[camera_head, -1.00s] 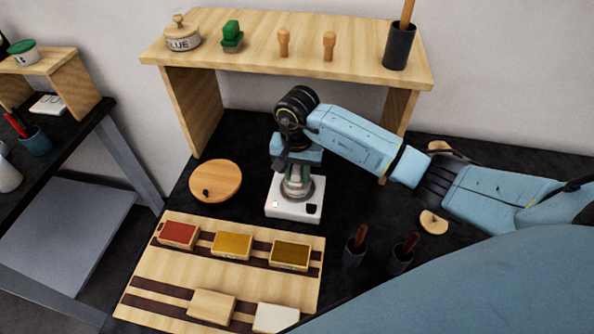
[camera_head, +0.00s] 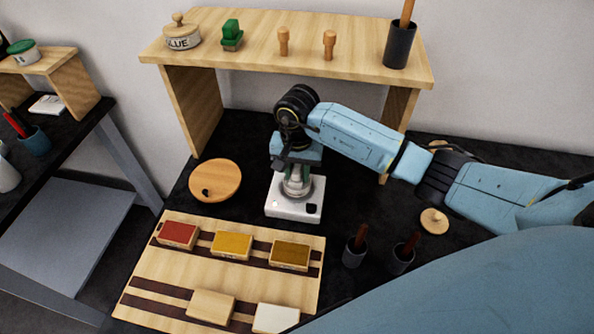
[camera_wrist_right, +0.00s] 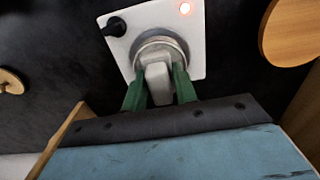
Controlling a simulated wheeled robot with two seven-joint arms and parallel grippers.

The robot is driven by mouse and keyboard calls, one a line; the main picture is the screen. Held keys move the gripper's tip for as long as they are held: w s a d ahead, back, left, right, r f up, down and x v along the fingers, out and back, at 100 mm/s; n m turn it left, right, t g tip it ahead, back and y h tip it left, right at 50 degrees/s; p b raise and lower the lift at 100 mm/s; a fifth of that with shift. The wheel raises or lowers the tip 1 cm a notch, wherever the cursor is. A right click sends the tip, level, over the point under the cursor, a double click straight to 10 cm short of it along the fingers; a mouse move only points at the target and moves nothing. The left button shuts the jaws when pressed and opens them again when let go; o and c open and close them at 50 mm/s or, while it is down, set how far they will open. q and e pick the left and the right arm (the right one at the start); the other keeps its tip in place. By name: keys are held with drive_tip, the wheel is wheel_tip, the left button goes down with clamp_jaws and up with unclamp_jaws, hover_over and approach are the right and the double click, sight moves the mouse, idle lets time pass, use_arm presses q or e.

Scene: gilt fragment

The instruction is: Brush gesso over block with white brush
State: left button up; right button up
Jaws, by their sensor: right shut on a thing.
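My right gripper (camera_wrist_right: 160,88) is over a small metal pot (camera_wrist_right: 150,47) on a white hot plate (camera_wrist_right: 195,45). Its green fingers are shut on a pale grey-white thing (camera_wrist_right: 158,82), apparently the white brush, whose lower end is at the pot's mouth. Its bristles and the pot's contents are hidden. On the wooden rack (camera_head: 160,270) in the head view, a plain wood block (camera_head: 211,307) and a white-topped block (camera_head: 276,318) lie in the front row. Red (camera_head: 178,234), yellow (camera_head: 232,245) and dark ochre (camera_head: 290,254) blocks lie behind. My left gripper is out of view.
A wooden shelf (camera_head: 270,58) stands behind my right arm. A round wooden board (camera_head: 220,178) lies left of the hot plate. Two dark cups (camera_head: 354,255) (camera_head: 400,262) with brown handles and a wooden lid (camera_head: 434,221) are to its right.

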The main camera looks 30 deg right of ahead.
sight(297, 168)
drive_tip(key=shift+s+f, duration=0.1)
drive_tip(key=shift+f, duration=0.05)
drive_tip(key=shift+r+p, duration=2.05)
drive_tip(key=shift+r, duration=1.55)
